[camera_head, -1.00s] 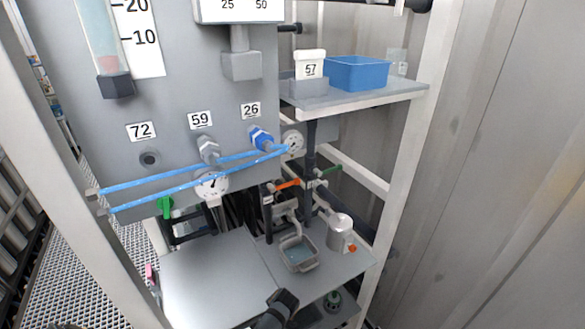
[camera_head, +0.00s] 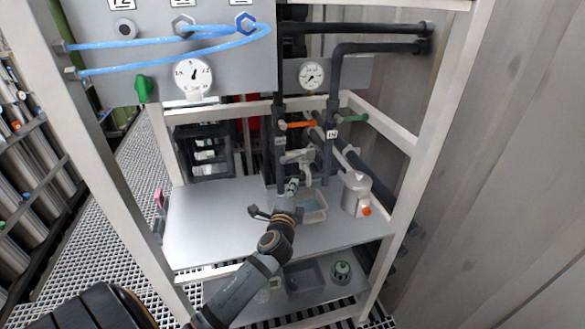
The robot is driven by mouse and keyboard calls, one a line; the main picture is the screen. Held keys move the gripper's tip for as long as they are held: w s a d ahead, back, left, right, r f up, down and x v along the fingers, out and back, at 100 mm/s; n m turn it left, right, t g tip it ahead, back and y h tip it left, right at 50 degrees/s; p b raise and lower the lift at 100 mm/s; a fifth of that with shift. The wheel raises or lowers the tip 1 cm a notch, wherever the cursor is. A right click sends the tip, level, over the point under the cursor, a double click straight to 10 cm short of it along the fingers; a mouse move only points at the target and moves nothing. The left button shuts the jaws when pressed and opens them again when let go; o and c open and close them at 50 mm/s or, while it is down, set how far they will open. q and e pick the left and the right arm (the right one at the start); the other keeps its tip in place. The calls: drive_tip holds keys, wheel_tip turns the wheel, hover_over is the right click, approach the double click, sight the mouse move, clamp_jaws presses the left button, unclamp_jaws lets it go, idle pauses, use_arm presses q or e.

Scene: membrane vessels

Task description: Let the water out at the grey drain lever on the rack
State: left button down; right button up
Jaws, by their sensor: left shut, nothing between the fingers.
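The grey drain lever (camera_head: 296,156) sits on the dark pipework of the rack, low behind the shelf, above a small grey tray (camera_head: 314,215). The tray stands on the metal shelf and seems to hold some water. My left gripper (camera_head: 291,186) is shut and empty. Its fingertips are over the tray's left part, just below the lever in the picture. I cannot tell whether they touch the lever or its outlet. My left arm comes in from the bottom left and covers part of the shelf and tray. My right gripper is not in view.
An orange lever (camera_head: 298,124) and a green lever (camera_head: 354,118) sit higher on the pipes. The shelf (camera_head: 205,220) is bare on the left. White rack posts stand on both sides.

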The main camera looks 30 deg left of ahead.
sight(286, 162)
use_arm(q)
drive_tip(key=x, duration=0.3)
drive_tip(key=a+p+x, duration=0.1)
drive_tip(key=x, duration=0.3)
drive_tip(key=p+x, duration=0.1)
drive_tip(key=x, duration=0.2)
drive_tip(key=shift+a+r, duration=0.1)
drive_tip(key=shift+a, duration=0.3)
drive_tip(key=shift+w+a, duration=0.15)
drive_tip(key=shift+a, duration=0.3)
drive_tip(key=a+m+h, duration=0.1)
drive_tip(key=a+h, duration=0.1)
drive_tip(key=a, duration=0.1)
drive_tip(key=shift+w+t+b, duration=0.1)
drive_tip(key=shift+t+b, duration=0.25)
drive_tip(key=shift+t, duration=0.05)
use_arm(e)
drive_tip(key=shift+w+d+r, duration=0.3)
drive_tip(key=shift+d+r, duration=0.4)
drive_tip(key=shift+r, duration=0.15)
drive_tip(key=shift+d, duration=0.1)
